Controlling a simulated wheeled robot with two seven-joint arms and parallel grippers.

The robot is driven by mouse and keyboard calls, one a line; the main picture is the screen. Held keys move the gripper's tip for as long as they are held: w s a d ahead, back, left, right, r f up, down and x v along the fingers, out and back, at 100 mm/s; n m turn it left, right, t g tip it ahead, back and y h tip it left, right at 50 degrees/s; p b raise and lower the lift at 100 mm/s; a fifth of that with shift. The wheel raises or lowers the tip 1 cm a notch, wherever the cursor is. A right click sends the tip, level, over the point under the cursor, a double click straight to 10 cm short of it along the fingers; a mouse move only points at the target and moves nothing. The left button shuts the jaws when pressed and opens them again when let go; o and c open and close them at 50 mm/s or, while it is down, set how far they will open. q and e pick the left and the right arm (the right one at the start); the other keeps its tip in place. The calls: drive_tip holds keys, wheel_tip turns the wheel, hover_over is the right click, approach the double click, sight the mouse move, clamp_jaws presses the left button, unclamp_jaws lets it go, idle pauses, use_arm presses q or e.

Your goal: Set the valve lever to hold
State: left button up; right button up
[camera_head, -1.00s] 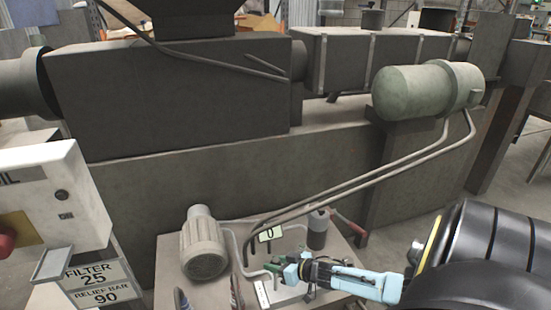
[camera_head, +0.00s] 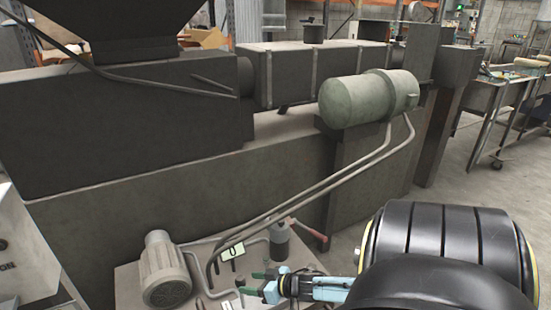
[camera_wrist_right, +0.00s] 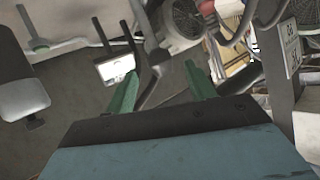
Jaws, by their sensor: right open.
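My right gripper (camera_head: 250,283) is open, its green fingers above the small bench at the bottom of the head view. In the right wrist view its fingers (camera_wrist_right: 163,88) are spread, with a grey pipe-like bar (camera_wrist_right: 150,76) showing between and beyond them; I cannot tell whether they touch. A small pale plate with a dark mark (camera_head: 233,251) stands just beyond the gripper. A lever with a red grip (camera_head: 311,230) sticks out beside a grey canister (camera_head: 279,242). I cannot make out the valve lever or a hold mark for certain. My left gripper is out of view.
A grey motor (camera_head: 165,270) stands left of the gripper on the bench (camera_head: 128,290). Bent pipes (camera_head: 300,190) rise to a pale green cylinder (camera_head: 368,98). A large dark machine body (camera_head: 120,120) blocks the space behind. Open floor lies at right.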

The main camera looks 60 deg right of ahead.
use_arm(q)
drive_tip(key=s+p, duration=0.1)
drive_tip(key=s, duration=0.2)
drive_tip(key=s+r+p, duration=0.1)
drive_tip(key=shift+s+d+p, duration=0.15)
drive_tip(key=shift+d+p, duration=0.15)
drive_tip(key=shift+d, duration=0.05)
use_arm(e)
drive_tip(key=v, duration=0.8)
drive_tip(key=shift+s, duration=0.15)
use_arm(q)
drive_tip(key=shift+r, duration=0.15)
